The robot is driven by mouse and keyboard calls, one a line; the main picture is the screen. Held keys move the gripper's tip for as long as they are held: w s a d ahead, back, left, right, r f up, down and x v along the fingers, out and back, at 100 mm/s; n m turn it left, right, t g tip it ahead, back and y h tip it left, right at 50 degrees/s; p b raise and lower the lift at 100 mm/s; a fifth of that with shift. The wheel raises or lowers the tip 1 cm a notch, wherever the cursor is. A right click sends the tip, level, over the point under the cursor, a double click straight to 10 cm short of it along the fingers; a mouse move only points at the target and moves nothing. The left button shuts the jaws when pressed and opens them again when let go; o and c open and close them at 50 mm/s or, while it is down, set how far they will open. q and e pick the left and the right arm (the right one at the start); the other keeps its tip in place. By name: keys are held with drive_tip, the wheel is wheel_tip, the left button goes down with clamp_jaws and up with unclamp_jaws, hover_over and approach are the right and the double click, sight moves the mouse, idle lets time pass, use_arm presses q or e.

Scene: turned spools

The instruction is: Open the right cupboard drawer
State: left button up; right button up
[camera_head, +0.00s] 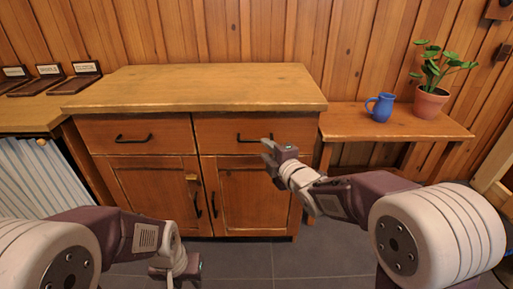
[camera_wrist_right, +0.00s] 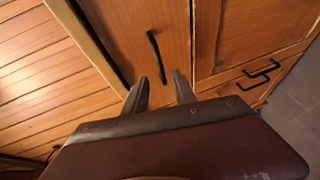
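The right cupboard drawer (camera_head: 214,130) is shut, its wooden front flush with the cupboard. Its dark bar handle (camera_head: 250,139) is partly hidden behind my right gripper (camera_head: 267,153). In the right wrist view the drawer front (camera_wrist_right: 125,35) shows with the handle (camera_wrist_right: 156,57) ahead of the right gripper's fingertips (camera_wrist_right: 159,82).
The left drawer (camera_head: 137,134) and the doors below (camera_head: 245,192) are shut. The cupboard top (camera_head: 200,86) is bare. A side table (camera_head: 350,124) at right holds a blue jug (camera_head: 381,108) and a potted plant (camera_head: 431,101). Grey floor (camera_head: 290,260) lies in front.

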sight(256, 141)
drive_tip(key=b+x, duration=0.2)
drive_tip(key=x, duration=0.6)
drive_tip(key=shift+w+f, duration=0.15)
drive_tip(key=shift+w, duration=0.15)
clamp_jaws()
idle(0.9)
